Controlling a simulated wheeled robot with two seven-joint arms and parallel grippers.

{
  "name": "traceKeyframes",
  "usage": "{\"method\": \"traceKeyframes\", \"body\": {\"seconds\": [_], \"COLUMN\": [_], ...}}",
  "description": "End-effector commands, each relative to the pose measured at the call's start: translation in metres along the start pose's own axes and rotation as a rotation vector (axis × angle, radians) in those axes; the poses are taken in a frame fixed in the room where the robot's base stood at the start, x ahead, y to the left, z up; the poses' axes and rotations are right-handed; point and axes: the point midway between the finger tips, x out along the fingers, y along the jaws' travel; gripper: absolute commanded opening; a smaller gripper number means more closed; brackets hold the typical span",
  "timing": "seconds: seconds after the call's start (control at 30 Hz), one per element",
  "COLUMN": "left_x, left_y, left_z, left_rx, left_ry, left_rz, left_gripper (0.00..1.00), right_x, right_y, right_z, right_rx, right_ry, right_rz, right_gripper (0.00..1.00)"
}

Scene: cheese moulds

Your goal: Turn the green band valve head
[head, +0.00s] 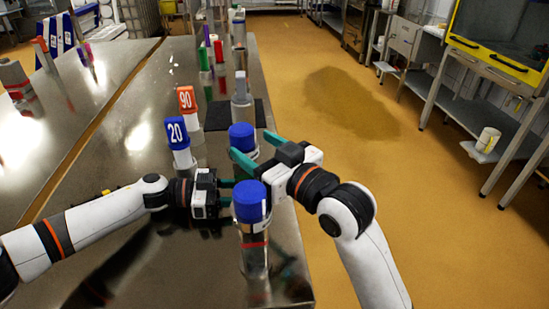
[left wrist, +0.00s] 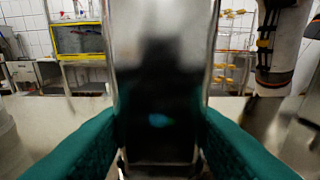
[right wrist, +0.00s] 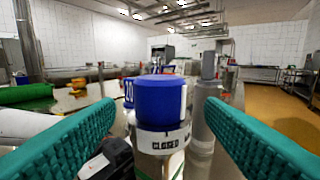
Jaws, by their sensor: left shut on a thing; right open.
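A valve with a blue head (head: 242,136) stands on the steel table, partly hidden by a nearer valve. The right wrist view shows its blue head (right wrist: 160,98) over a white collar reading "CLOSED". That nearer valve (head: 250,203) also has a blue head, and a red band lower down.
An orange "90" block (head: 187,99) and a blue "20" block (head: 176,132) top pieces left of the valves. A grey-topped piece (head: 241,88) stands on a dark mat behind. More coloured pieces line the table farther back. Open floor (head: 350,110) lies right.

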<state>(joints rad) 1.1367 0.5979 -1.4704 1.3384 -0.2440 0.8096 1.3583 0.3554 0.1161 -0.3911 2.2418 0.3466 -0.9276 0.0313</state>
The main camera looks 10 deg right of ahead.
Motion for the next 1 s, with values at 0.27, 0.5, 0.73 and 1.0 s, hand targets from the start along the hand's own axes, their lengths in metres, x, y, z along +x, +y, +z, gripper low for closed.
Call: {"method": "traceKeyframes", "body": {"seconds": [0.27, 0.5, 0.73, 1.0], "left_x": [0.0, 0.0, 0.0, 0.0], "left_y": [0.0, 0.0, 0.0, 0.0], "left_z": [0.001, 0.001, 0.001, 0.001], "left_rx": [0.0, 0.0, 0.0, 0.0], "left_ry": [-0.001, -0.001, -0.001, -0.001], "left_rz": [-0.001, -0.001, -0.001, -0.001], "left_gripper": [0.27, 0.27, 0.27, 0.27], "right_x": [-0.044, -0.052, -0.051, -0.055], "right_y": [-0.001, 0.0, 0.0, 0.019], "right_z": [-0.001, 0.0, 0.002, 0.078], "right_rx": [0.0, 0.0, -0.009, -0.383], "right_ry": [0.002, 0.001, -0.006, -0.312], "right_rz": [-0.002, 0.0, 0.0, 0.018], "right_gripper": [0.63, 0.63, 0.63, 0.63]}}
